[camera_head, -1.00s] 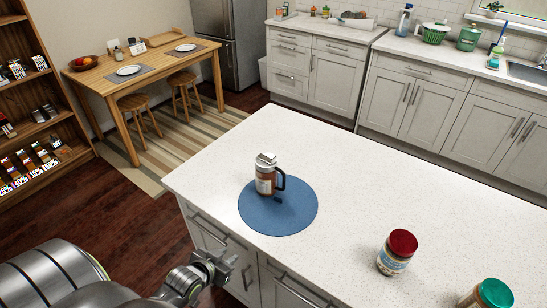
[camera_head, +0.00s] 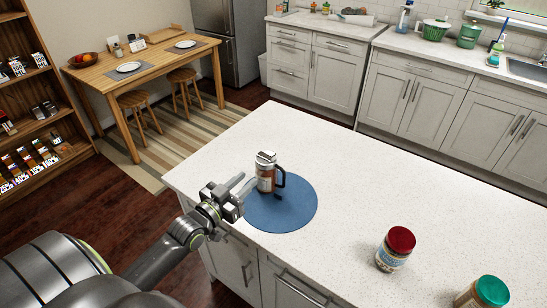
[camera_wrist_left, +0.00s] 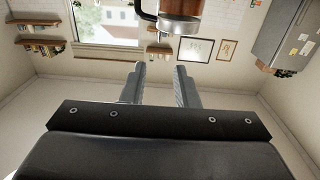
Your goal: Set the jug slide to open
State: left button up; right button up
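The jug (camera_head: 266,172), with a brownish body, pale lid and dark handle, stands upright on a round blue mat (camera_head: 280,212) on the white counter. Its handle points right in the head view. The slide on its lid is too small to read. My left gripper (camera_head: 245,186) is just left of the jug, over the mat's left edge. In the left wrist view the two fingers (camera_wrist_left: 160,80) are apart with nothing between them, and part of the jug (camera_wrist_left: 180,12) shows beyond them at the top. My right gripper is not in view.
A red-lidded jar (camera_head: 396,249) and a green-lidded jar (camera_head: 488,294) stand on the counter to the right. The counter (camera_head: 370,180) between the mat and the far edge is clear. A wooden table and a shelf stand farther back at the left.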

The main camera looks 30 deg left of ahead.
aim_at(271, 158)
pick_arm(q)
jog(key=w, duration=0.4)
jog(key=w+d+b, duration=0.1)
jog(key=w, duration=0.8)
jog(key=shift+w+d, duration=0.15)
jog(key=shift+w, duration=0.05)
grip_shut()
dwell(0.9)
